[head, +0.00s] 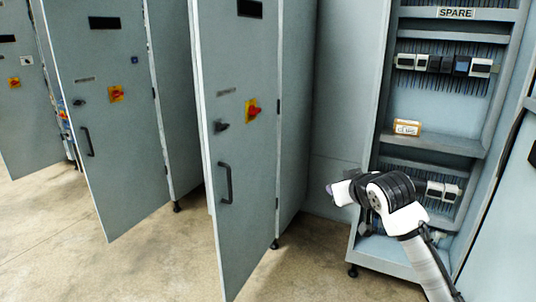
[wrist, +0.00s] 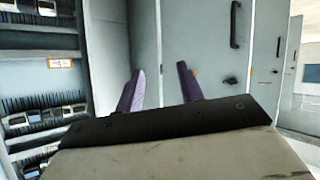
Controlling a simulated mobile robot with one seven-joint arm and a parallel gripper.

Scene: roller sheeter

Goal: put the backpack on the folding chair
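Neither the backpack nor the folding chair is visible in either view. My gripper (wrist: 160,83) shows two purple fingers standing apart in the wrist view, with nothing between them; a grey cabinet panel lies beyond. The arm hides part of the cabinet's lower shelf there.
An open cabinet (head: 462,22) labelled SPARE stands at right, with a small orange-and-white box (head: 407,127) on its shelf. Several grey cabinet doors, including a near one (head: 235,140), stand open at left and centre. Concrete floor (head: 140,255) is clear at lower left.

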